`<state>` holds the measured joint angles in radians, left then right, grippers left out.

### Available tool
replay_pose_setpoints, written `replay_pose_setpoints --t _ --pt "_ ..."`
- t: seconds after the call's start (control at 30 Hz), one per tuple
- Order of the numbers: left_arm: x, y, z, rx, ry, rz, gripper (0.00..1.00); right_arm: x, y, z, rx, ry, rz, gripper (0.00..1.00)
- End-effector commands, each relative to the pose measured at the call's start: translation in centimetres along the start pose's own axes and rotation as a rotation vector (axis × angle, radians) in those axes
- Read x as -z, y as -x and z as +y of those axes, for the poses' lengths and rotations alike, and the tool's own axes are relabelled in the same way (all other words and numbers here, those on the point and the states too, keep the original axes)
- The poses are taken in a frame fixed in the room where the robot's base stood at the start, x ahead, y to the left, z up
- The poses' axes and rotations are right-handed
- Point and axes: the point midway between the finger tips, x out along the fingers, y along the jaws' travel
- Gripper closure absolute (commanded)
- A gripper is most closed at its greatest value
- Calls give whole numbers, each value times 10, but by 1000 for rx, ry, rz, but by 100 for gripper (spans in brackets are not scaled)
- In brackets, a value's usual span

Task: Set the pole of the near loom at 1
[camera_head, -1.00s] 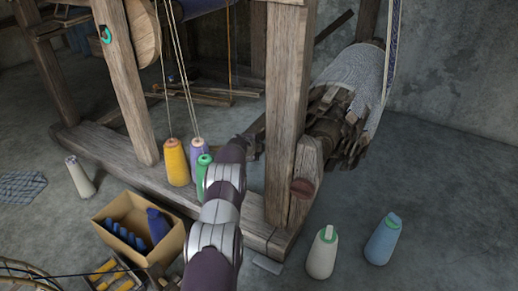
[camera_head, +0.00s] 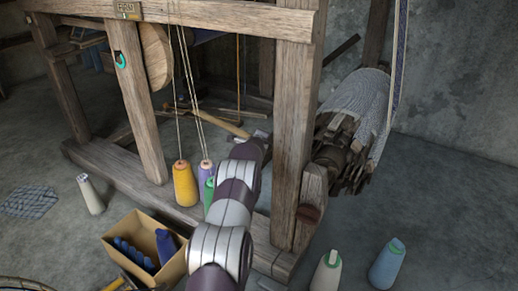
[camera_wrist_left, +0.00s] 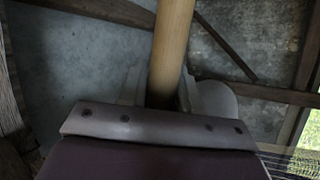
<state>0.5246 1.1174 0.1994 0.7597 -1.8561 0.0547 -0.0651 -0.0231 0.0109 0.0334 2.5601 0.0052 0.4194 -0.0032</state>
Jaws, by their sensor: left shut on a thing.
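The near loom (camera_head: 294,130) is a frame of weathered timber with thick posts and beams. My left arm reaches up into it from the bottom, and my left gripper (camera_head: 262,136) is beside the thick front post. In the left wrist view the gripper (camera_wrist_left: 162,95) is shut on a smooth, pale round pole (camera_wrist_left: 172,40), which runs up out of the picture between the fingers. In the head view a light wooden pole (camera_head: 224,125) slants down to the gripper from the left. No mark reading 1 is legible. My right gripper is not in view.
A small sign (camera_head: 128,10), seeming to read FIRM, is on the top beam. Yellow (camera_head: 184,184) and purple (camera_head: 206,172) thread cones stand by the arm. A cardboard box (camera_head: 176,262) holds blue items.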

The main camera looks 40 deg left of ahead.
Motion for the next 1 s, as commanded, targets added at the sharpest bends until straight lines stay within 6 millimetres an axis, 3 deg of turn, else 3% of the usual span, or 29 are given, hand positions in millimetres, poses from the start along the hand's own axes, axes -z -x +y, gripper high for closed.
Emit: replay_pose_setpoints --t 0.03,0.43,0.47,0.5,1.0 --pt "-3 2 -8 13 -4 -6 100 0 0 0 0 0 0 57" --pt "-2 3 -8 13 -6 -7 100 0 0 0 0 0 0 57" --pt "-2 3 -8 12 -6 -7 58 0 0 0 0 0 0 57" --pt "-2 3 -8 12 -6 -6 47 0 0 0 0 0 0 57" --pt "-2 3 -10 14 -7 -7 47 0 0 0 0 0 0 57"
